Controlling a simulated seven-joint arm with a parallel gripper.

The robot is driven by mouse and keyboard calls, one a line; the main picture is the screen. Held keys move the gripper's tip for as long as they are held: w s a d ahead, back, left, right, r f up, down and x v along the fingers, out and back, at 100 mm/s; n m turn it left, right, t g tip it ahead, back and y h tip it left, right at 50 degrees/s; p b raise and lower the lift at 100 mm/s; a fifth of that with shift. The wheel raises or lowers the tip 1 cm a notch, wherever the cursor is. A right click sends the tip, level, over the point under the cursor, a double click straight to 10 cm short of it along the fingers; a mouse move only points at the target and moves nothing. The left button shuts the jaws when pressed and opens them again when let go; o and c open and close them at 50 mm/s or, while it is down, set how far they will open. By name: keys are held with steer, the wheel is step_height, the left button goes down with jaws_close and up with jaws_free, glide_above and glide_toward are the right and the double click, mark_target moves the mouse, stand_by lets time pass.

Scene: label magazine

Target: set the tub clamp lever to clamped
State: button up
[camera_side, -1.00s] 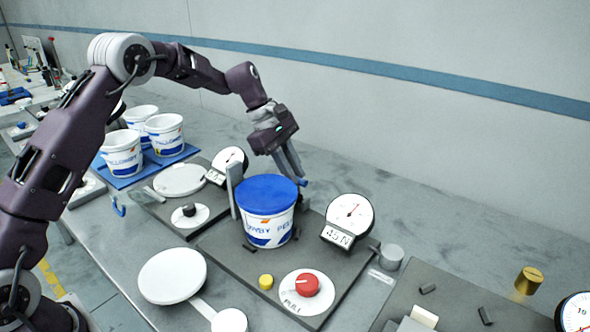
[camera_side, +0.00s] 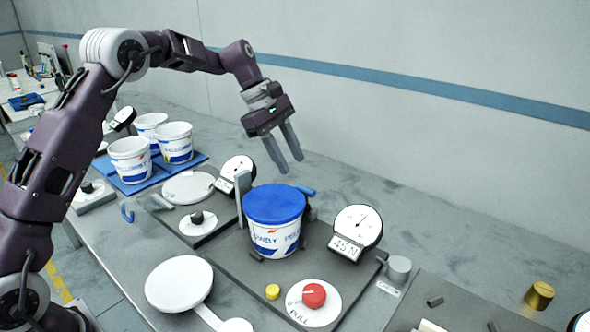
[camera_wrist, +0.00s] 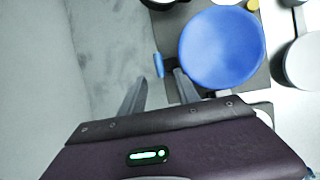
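The tub (camera_side: 273,236) is white with a blue lid and stands upright on a dark plate (camera_side: 228,254). A blue-ended lever (camera_side: 305,190), which looks like the tub clamp lever, shows behind the tub's right side. The wrist view shows its blue end (camera_wrist: 158,64) just left of the blue lid (camera_wrist: 222,47). Its lower part is mostly hidden behind the tub. My gripper (camera_side: 291,167) is above and behind the tub, over the lever, with its fingers apart and empty. In the wrist view the spread fingers (camera_wrist: 158,88) point toward the lever, with no visible contact.
A grey upright plate (camera_side: 241,205) stands at the tub's left. A dial gauge (camera_side: 358,226) reading 45 N stands right of it. A red knob (camera_side: 314,295) and yellow button (camera_side: 272,291) are in front. More tubs (camera_side: 130,160) sit on a blue tray at left.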

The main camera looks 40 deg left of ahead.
mark_target(306, 190)
steer(key=shift+c, duration=1.3)
steer(key=shift+w+d+r+m+y, duration=0.1)
steer(key=shift+w+d+m+y, duration=0.1)
steer(key=shift+m, duration=0.4)
steer(key=shift+w+d+m+y, duration=0.1)
steer(key=shift+m+y, duration=0.1)
steer(key=shift+m, duration=0.4)
steer(key=c, duration=0.4)
steer(key=w+d+r+m+y, duration=0.1)
steer(key=m, duration=0.3)
steer(key=w+d+m+y, duration=0.1)
steer(key=m, duration=0.4)
steer(key=w+d+r+m+t+y, duration=0.1)
steer(key=w+m, duration=0.1)
steer(key=m, duration=0.3)
steer(key=shift+r+y, duration=0.3)
steer(key=shift+r, duration=0.05)
jaws_close()
steer(key=w+f+m, duration=0.1)
steer(key=w+f, duration=0.2)
steer(key=f, duration=0.7)
steer(key=shift+s+r, duration=0.2)
steer(key=shift+s, duration=0.85)
steer(key=shift+s+r, duration=0.2)
steer(key=shift+s, duration=0.8)
